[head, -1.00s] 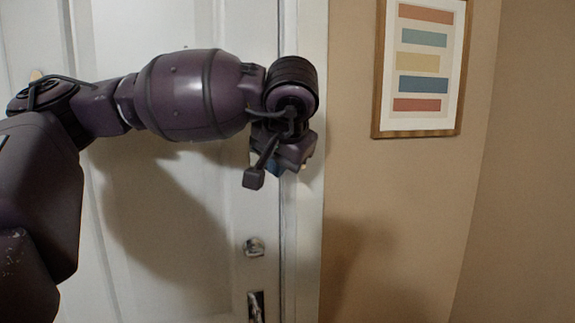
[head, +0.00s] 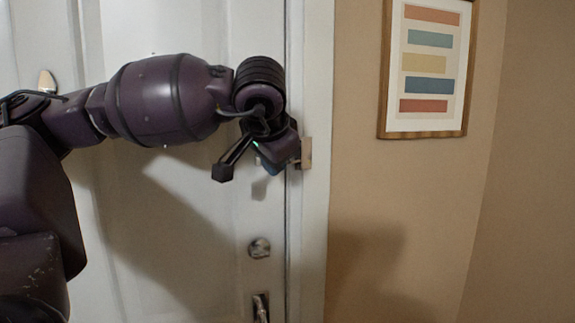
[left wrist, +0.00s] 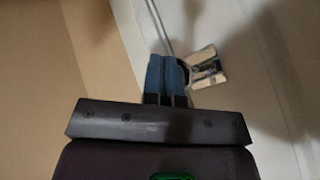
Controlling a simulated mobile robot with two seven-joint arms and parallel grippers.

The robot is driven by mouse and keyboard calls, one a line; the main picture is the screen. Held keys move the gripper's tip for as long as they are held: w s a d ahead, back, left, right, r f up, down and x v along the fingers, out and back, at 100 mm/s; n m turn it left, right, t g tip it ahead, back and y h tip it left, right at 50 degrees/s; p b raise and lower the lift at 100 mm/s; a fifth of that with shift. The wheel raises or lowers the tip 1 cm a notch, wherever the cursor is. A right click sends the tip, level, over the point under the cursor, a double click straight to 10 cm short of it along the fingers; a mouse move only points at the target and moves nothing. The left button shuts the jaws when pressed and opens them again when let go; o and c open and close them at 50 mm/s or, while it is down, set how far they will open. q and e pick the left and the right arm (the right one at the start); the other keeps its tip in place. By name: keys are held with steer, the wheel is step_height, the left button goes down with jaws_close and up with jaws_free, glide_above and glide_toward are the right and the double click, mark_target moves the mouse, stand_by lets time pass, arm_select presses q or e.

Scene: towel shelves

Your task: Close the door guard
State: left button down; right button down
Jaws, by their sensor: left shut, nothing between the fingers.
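The white door (head: 180,230) stands flush against its frame (head: 314,230) in the head view. A small brass-coloured plate of the door guard (head: 307,152) sits on the frame, just right of my left gripper (head: 268,166). The gripper is in front of the door's edge and partly hides that area. In the left wrist view my left gripper (left wrist: 166,78) has its blue fingers together, with nothing seen between them. A pale metal guard part (left wrist: 207,67) lies just right of the fingertips, with a dark curved piece beside them. I cannot tell whether they touch. My right gripper is not in view.
A round lock (head: 260,248) and a handle (head: 261,306) are on the door below my gripper. A framed striped picture (head: 428,70) hangs on the tan wall (head: 400,200) at right. The space before that wall is clear.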

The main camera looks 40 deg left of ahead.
arm_select(q)
steer(key=shift+a, duration=1.65)
steer(key=shift+w+a, duration=0.1)
steer(key=shift+d+f, duration=0.15)
steer(key=shift+d, duration=0.3)
steer(key=s+f+v, duration=0.1)
steer(key=s+v, duration=0.1)
steer(key=v, duration=0.9)
steer(key=shift+d+b, duration=0.3)
steer(key=shift+d, duration=0.1)
steer(key=shift+s+d+f, duration=0.1)
steer(key=shift+s, duration=0.05)
